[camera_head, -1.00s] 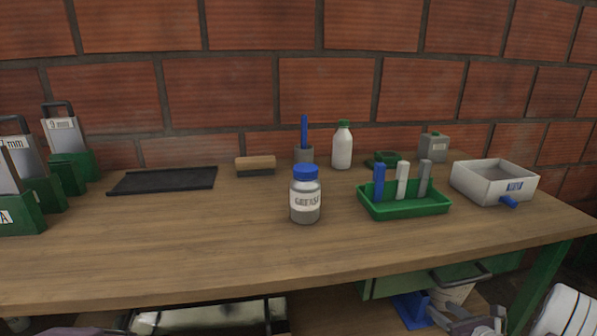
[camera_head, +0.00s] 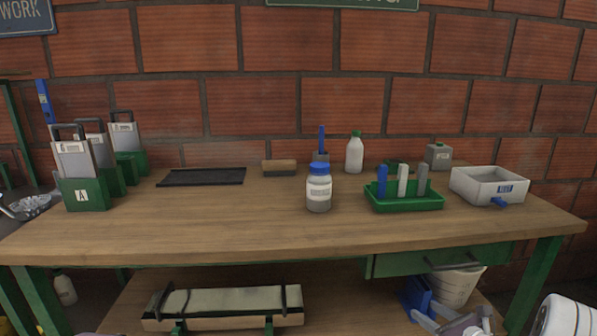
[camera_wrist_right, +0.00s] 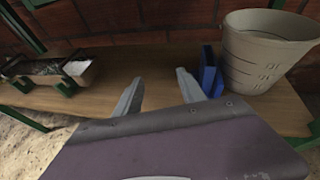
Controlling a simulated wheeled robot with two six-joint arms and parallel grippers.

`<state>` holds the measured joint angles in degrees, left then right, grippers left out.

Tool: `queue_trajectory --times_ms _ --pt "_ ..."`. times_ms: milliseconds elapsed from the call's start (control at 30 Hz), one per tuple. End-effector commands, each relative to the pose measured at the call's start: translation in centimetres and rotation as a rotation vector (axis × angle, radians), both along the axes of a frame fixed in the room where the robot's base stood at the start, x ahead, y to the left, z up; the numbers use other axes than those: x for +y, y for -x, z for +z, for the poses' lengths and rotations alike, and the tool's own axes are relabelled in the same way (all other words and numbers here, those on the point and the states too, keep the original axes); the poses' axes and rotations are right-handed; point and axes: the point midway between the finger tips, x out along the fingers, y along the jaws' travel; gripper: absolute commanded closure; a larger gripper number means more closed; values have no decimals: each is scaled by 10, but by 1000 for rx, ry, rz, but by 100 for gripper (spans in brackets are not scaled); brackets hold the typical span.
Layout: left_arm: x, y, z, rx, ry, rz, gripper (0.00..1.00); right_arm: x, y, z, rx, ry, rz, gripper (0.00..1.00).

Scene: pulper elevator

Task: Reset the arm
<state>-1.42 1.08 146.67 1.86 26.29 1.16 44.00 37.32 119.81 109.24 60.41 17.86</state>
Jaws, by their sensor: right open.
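My right gripper (camera_head: 452,322) shows at the lower right of the head view, below the bench's front edge and in front of the lower shelf. In the right wrist view the right gripper (camera_wrist_right: 159,92) has its two grey fingers spread apart with nothing between them. Beyond the fingers are a blue object (camera_wrist_right: 209,73) and a beige bucket (camera_wrist_right: 262,50) on the wooden lower shelf. Whether a finger touches the blue object cannot be told. My left gripper is not visible in either view.
The wooden bench (camera_head: 240,225) holds a blue-lidded jar (camera_head: 319,190), a green tray (camera_head: 404,199) with upright pieces, a white box (camera_head: 488,185) and green holders (camera_head: 86,194). The bench's front middle is clear. A long pale tray (camera_head: 225,302) lies on the lower shelf.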

Motion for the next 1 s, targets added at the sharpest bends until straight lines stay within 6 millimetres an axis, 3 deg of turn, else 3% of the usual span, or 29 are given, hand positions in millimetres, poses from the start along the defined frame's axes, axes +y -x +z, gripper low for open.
queue_trajectory --times_ms 167,267,367,400,500,600,700,833,933,967,1000 --pt "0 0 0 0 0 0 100 83 -5 22 -12 68 224 53" --pt "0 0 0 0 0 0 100 146 10 27 1 149 423 53" --pt "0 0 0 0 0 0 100 221 54 25 22 304 725 53" --pt "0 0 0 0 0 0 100 247 81 20 29 394 871 53" --pt "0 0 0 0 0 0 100 281 158 -3 28 696 1271 53" --pt "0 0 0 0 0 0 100 269 210 -25 -3 997 1590 53" --pt "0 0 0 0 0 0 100 240 234 -39 -47 1250 1815 53" --pt "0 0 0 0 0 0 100 198 242 -52 -96 1513 2033 53" --pt "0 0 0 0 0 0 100 171 234 -58 -172 1708 2187 53" --pt "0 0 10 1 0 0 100 170 226 -46 -208 1762 2199 53" --pt "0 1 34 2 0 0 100 170 228 -22 -200 1749 2194 53"
